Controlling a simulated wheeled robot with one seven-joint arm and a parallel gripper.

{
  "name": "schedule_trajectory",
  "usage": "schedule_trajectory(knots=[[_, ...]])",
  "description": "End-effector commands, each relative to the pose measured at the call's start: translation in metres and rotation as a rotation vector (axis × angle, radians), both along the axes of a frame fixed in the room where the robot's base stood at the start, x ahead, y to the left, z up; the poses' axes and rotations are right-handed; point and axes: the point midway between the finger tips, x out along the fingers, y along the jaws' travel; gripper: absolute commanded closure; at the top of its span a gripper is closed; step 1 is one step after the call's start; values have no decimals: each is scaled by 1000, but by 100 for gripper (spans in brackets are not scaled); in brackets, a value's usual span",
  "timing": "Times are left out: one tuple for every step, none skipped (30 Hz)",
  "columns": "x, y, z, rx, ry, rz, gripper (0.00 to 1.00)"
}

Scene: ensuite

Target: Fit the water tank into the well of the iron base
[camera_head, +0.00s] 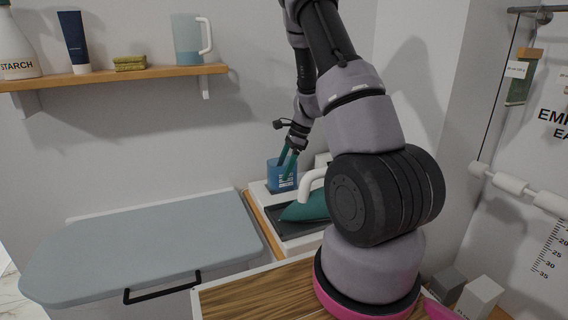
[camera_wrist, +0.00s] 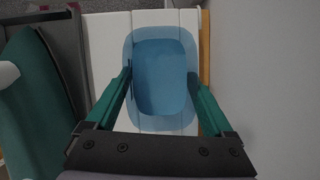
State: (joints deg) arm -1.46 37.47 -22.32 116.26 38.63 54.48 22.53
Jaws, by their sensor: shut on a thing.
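The water tank (camera_head: 281,176) is a blue see-through box with white markings on its side. It also shows in the wrist view (camera_wrist: 160,75), from above, between my teal fingers. My gripper (camera_head: 287,160) is shut on the tank. The iron base (camera_head: 256,190) is white with a dark plate and stands on a wooden-edged surface; its white part shows behind the tank in the wrist view (camera_wrist: 106,55). The tank is upright over the back left of the base. I cannot tell whether its bottom sits in the well, which the tank hides.
A teal iron (camera_head: 305,207) with a white handle rests on the base, right of the tank and partly behind my arm. A grey-blue ironing board (camera_head: 140,245) lies to the left. A shelf (camera_head: 120,76) with bottles and a jug hangs above.

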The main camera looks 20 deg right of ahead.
Motion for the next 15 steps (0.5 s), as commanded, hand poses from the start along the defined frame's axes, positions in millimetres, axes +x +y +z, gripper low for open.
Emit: schedule_trajectory(knots=[[-1, 0, -6, 0, 3, -1, 100], [-1, 0, -10, -1, 4, -1, 100], [-1, 0, -15, -1, 4, -1, 100], [-1, 0, -19, 0, 4, -1, 100], [-1, 0, -23, 1, 4, 0, 100], [0, 0, -27, 0, 3, -1, 100], [0, 0, -30, -1, 2, -1, 100], [0, 0, -31, -1, 1, -1, 100], [0, 0, -32, -1, 1, 0, 100], [0, 0, -33, -1, 0, 0, 100], [0, 0, -32, -1, 0, 1, 100], [0, 0, -32, -1, 0, 1, 100], [0, 0, -32, -1, 0, 1, 100], [0, 0, -32, -1, 0, 0, 100], [0, 0, -32, -1, 0, 0, 100]])
